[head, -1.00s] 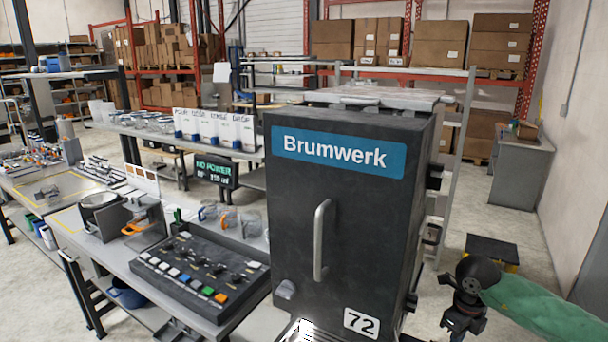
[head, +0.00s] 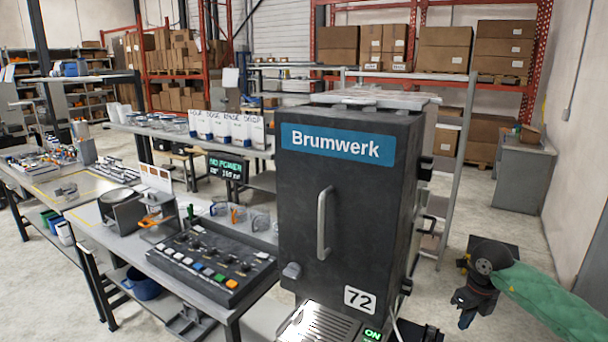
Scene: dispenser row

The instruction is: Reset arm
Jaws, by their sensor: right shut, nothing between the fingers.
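My right gripper (head: 466,308) is at the lower right, at the end of my green-sleeved arm. It is dark, points downward and is shut with nothing in it. It hangs in the open to the right of the black Brumwerk cabinet (head: 330,250), apart from it. My left gripper is not in view.
The cabinet has a vertical handle (head: 322,222) and a green "ON" display (head: 371,335) below. A button panel (head: 212,262) lies on the bench to its left. A small display reading "NO POWER" (head: 226,168) stands behind. A grey cabinet (head: 522,178) stands by the right wall; floor is clear before it.

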